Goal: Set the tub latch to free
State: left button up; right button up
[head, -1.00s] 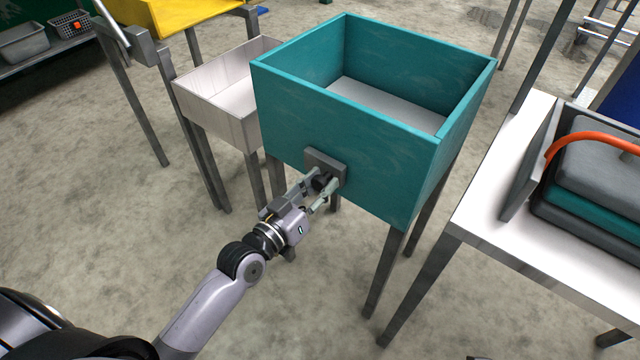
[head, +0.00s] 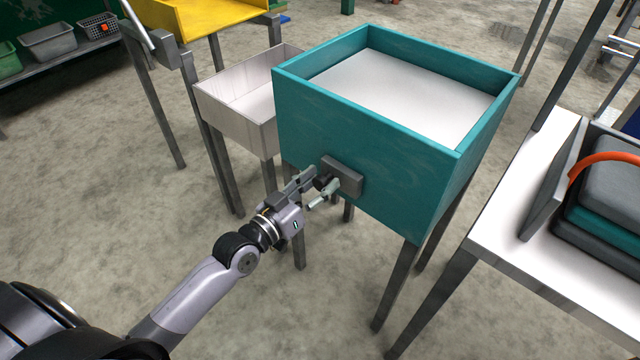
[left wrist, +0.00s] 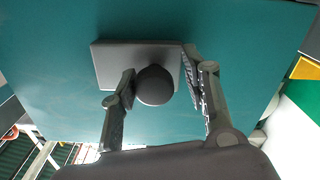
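The teal tub (head: 385,170) stands on grey legs, with a white surface (head: 405,85) high inside it, close below the rim. The latch is a grey plate (head: 347,176) on its front wall with a dark round knob (head: 322,182). My left gripper (head: 315,191) is open at the knob. In the left wrist view the knob (left wrist: 155,86) lies between the fingers (left wrist: 165,95), in front of the plate (left wrist: 110,62). One finger is very close to the knob's left side; I cannot tell whether it touches. A clear gap separates the other finger. My right gripper is out of view.
A whitish open box (head: 235,105) on legs stands left of the tub, with a yellow tray (head: 200,15) behind it. A white table (head: 530,215) with a grey and teal case and orange handle (head: 600,160) stands right. Open floor lies in front.

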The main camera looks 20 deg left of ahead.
pick_arm(q)
jog(key=shift+o, duration=0.6)
jog(key=shift+d, duration=0.1)
jog(key=shift+s, duration=0.15)
jog(key=v, duration=1.1)
jog(key=shift+s, duration=0.4)
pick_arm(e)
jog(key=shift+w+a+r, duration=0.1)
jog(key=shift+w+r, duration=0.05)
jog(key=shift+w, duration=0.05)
pick_arm(q)
jog(key=shift+r, duration=0.1)
